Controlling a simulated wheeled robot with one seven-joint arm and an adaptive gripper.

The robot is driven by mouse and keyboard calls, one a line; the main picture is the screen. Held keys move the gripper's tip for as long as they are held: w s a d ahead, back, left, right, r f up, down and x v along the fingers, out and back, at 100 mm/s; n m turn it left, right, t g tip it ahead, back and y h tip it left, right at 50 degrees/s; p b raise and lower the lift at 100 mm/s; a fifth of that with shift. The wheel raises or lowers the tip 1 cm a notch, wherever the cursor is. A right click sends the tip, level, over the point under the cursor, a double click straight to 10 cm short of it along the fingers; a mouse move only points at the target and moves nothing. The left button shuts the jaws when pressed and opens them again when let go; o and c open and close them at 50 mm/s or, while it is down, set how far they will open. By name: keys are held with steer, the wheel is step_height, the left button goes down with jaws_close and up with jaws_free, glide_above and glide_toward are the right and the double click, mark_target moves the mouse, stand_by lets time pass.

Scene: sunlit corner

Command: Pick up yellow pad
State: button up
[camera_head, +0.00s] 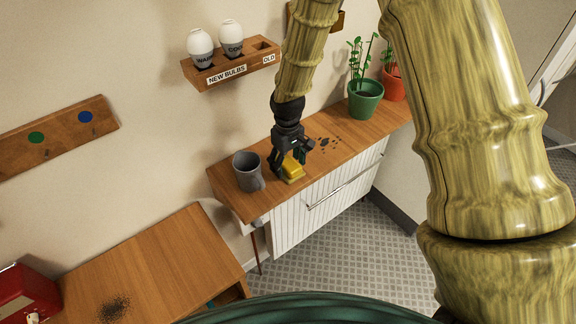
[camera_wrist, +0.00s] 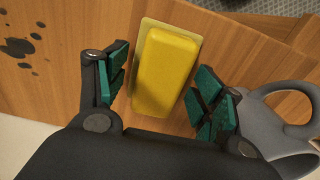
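The yellow pad (camera_head: 292,169) lies on the wooden cabinet top, near its front edge. In the wrist view the yellow pad (camera_wrist: 168,70) is a rounded block on a paler yellow base, lying between the two fingers. My gripper (camera_head: 288,160) is open, its green-padded fingers on either side of the pad. In the wrist view my gripper (camera_wrist: 160,95) shows a narrow gap between the left pads and the block, and a gap on the right. Whether the fingertips touch the cabinet top cannot be told.
A grey mug (camera_head: 248,172) stands just left of my gripper; its handle (camera_wrist: 285,110) is close to the right finger in the wrist view. Dark spots (camera_head: 328,143) mark the cabinet top (camera_head: 352,136). A green potted plant (camera_head: 365,98) stands farther right. A bulb shelf (camera_head: 232,68) hangs above.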

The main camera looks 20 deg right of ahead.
mark_target(289, 163)
steer(key=c, duration=1)
steer(key=shift+c, duration=0.2)
steer(key=shift+r, duration=0.15)
steer(key=shift+r+b, duration=0.8)
steer(key=shift+r, duration=0.1)
steer(key=shift+s+d+r+b, duration=0.1)
steer(key=shift+s+r+b, duration=0.35)
steer(key=shift+r+b, duration=0.15)
steer(key=s+d+r+b, duration=0.1)
steer(key=s+d+b, duration=0.2)
steer(key=s, duration=1.1)
steer(key=shift+s+r+b, duration=0.35)
steer(key=shift+s+b, duration=0.05)
steer(key=shift+b, duration=0.4)
